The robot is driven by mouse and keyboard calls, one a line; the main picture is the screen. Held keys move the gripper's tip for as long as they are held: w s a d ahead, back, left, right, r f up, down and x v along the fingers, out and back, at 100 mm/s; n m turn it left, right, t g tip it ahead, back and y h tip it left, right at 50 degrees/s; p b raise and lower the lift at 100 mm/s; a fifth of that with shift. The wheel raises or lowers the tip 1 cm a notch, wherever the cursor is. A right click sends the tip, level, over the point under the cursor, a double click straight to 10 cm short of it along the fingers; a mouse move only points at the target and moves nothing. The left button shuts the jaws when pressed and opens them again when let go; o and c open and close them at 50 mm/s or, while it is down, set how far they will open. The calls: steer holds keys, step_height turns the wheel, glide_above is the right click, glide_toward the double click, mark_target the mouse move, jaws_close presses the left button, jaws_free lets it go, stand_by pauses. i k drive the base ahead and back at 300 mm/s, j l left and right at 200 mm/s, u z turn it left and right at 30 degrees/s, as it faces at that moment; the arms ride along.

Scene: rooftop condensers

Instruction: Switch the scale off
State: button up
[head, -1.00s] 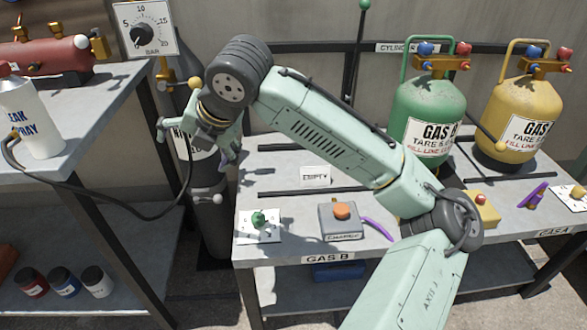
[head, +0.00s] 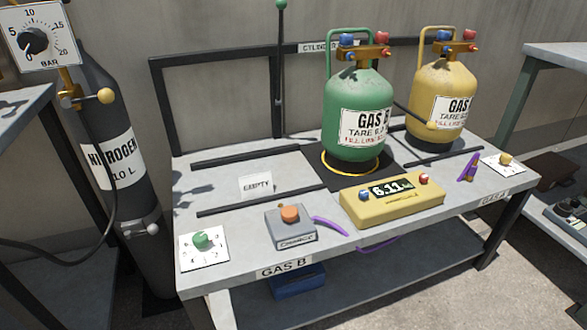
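The scale's yellow display box (head: 400,210) sits at the front of the workbench in the head view. Its lit dark screen reads about 6.11; the last characters are small. A red button (head: 423,179) is at the right end of its top, and a small bluish one is at the left end. A black scale platform (head: 318,158) lies behind it, with the green GAS B cylinder (head: 356,95) standing upright on it inside an orange ring. My gripper is not in view.
A grey box with an orange knob (head: 290,214) stands left of the display, with a purple strip between. A green knob on a white card (head: 202,240) is at the left corner. A yellow cylinder (head: 441,98) stands at right. The nitrogen bottle (head: 112,160) is left of the bench.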

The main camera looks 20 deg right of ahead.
mark_target(424, 178)
steer(key=i+j, duration=0.1)
steer(key=j, duration=0.25)
steer(key=i+j+z, duration=0.15)
steer(key=j, duration=0.5)
steer(key=z, duration=1.4)
steer(key=i+j+z, duration=0.1)
steer(key=i, duration=0.9)
